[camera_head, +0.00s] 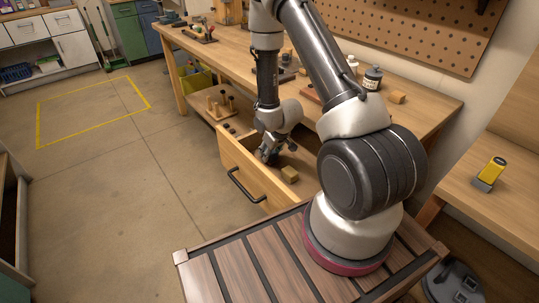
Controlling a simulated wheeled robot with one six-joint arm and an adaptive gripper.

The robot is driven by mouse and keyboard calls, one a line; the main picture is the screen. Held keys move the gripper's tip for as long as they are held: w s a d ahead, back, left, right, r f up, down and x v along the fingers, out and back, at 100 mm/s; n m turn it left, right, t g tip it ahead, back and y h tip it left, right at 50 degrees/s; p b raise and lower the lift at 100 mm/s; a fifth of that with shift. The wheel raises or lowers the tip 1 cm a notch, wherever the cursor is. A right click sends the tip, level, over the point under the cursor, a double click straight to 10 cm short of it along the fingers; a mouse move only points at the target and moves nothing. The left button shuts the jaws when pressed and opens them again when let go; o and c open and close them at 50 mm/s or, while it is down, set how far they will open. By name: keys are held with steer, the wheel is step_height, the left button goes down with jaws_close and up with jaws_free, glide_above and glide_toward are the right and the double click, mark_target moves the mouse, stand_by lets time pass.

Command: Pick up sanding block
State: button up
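A small tan block (290,174), which may be the sanding block, lies in the open wooden drawer (248,170) under the workbench. My gripper (268,157) points down into the drawer, to the left of and behind this block, and looks apart from it. The fingertips are small and dark, so I cannot tell whether they are open or shut or whether anything is between them. A similar tan block (397,97) sits on the bench top at the right. Part of the drawer's inside is hidden by my arm.
The workbench (335,78) holds a dark bottle (373,78) and several tools. A shelf below it holds a wooden peg rack (221,106). A yellow and grey tool (489,174) stands on the right-hand counter. The floor at the left is clear.

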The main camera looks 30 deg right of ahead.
step_height(320, 180, up, 17)
stand_by(0.4)
steer(key=shift+o, duration=1.2)
steer(key=shift+c, duration=0.5)
